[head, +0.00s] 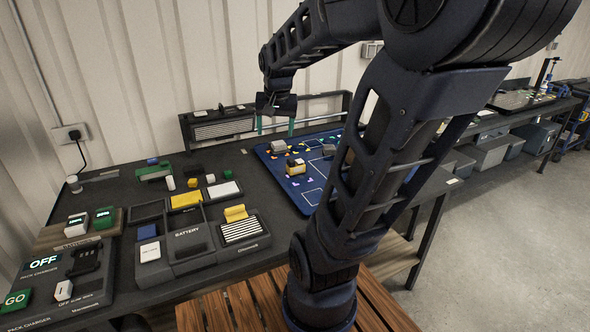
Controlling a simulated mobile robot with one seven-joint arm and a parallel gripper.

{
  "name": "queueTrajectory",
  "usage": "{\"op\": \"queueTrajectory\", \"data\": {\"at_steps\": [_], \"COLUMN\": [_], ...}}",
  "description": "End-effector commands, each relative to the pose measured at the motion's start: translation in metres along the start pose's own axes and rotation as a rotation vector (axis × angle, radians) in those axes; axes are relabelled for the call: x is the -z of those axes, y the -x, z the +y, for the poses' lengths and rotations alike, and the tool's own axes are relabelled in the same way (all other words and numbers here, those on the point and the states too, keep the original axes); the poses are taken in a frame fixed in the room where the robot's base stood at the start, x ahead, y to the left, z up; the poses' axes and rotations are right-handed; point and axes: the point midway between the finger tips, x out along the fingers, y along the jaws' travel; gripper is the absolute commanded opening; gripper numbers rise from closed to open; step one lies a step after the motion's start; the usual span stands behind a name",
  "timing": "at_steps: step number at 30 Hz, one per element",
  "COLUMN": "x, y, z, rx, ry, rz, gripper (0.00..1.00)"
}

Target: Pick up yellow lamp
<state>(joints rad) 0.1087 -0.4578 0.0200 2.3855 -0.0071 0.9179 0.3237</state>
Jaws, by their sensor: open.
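My gripper (276,128) hangs over the back of the table with its two teal fingers pointing down. The fingers are apart and nothing shows between them. No thing is clearly recognisable as a yellow lamp at this size. The yellow candidates are a small yellow-and-white block (295,168) on the blue mat, a yellow piece (186,200) in the back of the grey sorting tray, and a folded yellow piece (235,213) in its right part. The gripper is above and behind the yellow-and-white block, apart from it. My arm hides part of the mat's right side.
The blue mat (264,154) carries several small coloured pieces. The grey tray (180,268) has a compartment marked BATTERY. A charger panel (85,290) with OFF and GO signs stands at the left.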

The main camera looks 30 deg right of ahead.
Motion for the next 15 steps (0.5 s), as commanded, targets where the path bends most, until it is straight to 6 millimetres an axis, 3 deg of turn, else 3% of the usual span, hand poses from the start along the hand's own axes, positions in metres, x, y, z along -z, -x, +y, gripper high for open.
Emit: {"op": "queueTrajectory", "data": {"at_steps": [15], "x": [0.117], "y": [-0.085], "z": [0.015], "rx": [-0.086], "ry": [-0.464], "rz": [-0.098], "gripper": [0.71]}}
